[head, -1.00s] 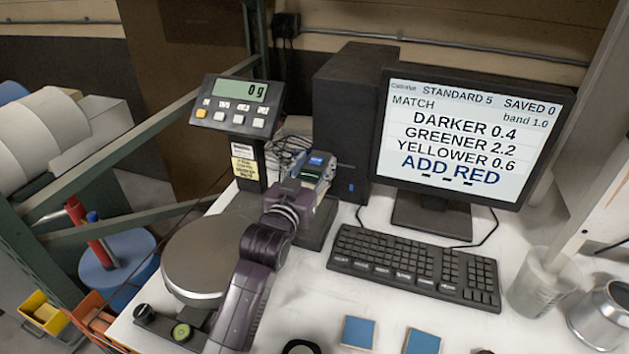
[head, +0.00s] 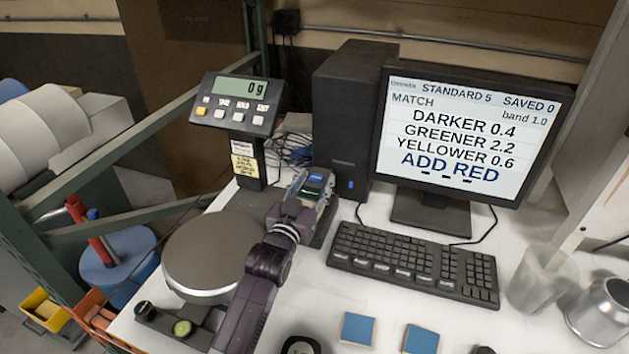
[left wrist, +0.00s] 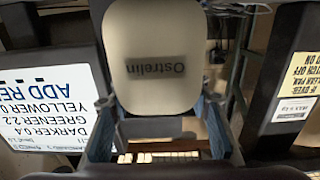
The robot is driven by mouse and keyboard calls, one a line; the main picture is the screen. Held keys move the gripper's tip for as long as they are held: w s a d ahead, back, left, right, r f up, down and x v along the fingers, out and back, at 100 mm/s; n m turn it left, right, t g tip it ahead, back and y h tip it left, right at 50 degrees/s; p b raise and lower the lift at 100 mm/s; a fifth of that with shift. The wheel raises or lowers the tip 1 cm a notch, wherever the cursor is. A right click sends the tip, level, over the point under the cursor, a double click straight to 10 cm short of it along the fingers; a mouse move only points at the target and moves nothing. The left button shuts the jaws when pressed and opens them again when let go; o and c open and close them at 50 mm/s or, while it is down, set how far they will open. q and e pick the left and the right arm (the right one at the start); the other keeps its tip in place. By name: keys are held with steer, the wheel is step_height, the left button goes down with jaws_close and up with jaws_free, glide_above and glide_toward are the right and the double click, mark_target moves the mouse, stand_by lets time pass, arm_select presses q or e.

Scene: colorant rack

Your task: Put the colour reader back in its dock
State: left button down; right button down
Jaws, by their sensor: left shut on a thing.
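My left gripper (head: 308,192) is shut on the colour reader (head: 315,179), a small device with a dark and blue screen face. In the left wrist view the reader's pale back (left wrist: 150,75) with upside-down lettering sits between the fingers (left wrist: 160,125). A dark block that looks like the dock (head: 324,228) stands on the table just under and right of the gripper, partly hidden by it. I cannot tell whether the reader touches it. My right gripper is not in view.
A scale with a round pan (head: 205,258) and display post (head: 238,105) stands left of my arm. A black computer tower (head: 345,110) is behind the gripper. The monitor (head: 470,140) and keyboard (head: 415,265) are to the right. Blue sample cards (head: 357,329) lie in front.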

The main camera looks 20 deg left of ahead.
arm_select(q)
steer(key=shift+f, duration=0.15)
steer(key=c, duration=1)
jaws_free()
steer(key=shift+f, duration=0.1)
steer(key=shift+c, duration=0.2)
steer(key=shift+s, duration=0.1)
steer(key=shift+r, duration=0.25)
steer(key=shift+r+p, duration=0.3)
steer(key=shift+r, duration=0.2)
steer(key=s+b, duration=0.2)
steer(key=s, duration=1)
steer(key=shift+a+f+b, duration=0.15)
steer(key=shift+a+b, duration=0.05)
steer(key=shift+b, duration=0.2)
